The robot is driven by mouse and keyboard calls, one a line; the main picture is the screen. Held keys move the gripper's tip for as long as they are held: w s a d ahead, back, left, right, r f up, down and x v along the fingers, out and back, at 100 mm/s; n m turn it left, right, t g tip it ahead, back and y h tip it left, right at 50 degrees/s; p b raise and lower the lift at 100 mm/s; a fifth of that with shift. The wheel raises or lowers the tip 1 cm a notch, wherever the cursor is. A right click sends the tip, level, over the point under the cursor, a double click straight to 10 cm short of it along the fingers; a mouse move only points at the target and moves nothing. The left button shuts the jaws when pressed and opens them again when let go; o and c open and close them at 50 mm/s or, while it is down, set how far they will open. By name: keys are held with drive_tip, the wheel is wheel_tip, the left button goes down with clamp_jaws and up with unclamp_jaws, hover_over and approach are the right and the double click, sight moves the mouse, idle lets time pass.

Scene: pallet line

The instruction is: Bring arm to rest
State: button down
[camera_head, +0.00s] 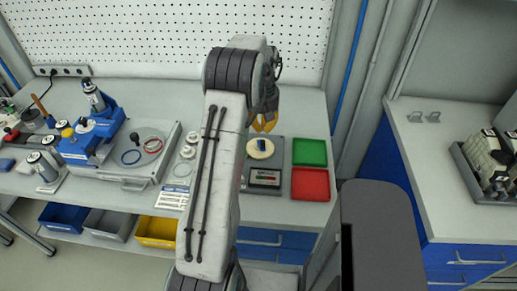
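My arm rises from the bottom middle and reaches over the workbench (118,196). It bends at the dark elbow near the pegboard. My gripper (264,123), with yellow fingertips, hangs below the arm's far end, pointing down. It is above or just behind a round cream plate (265,153) with a small dark blue piece (262,144) on it. The fingertips look a little apart, but they are small and partly behind the arm, so I cannot tell how far open they are. I see nothing held between them.
A green tray (309,152) and a red tray (310,184) lie right of the plate, beside a small display device (264,178). A blue fixture (92,132) and a grey case (128,173) stand at left. A second bench (440,150) is at right.

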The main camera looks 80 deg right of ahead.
idle(0.8)
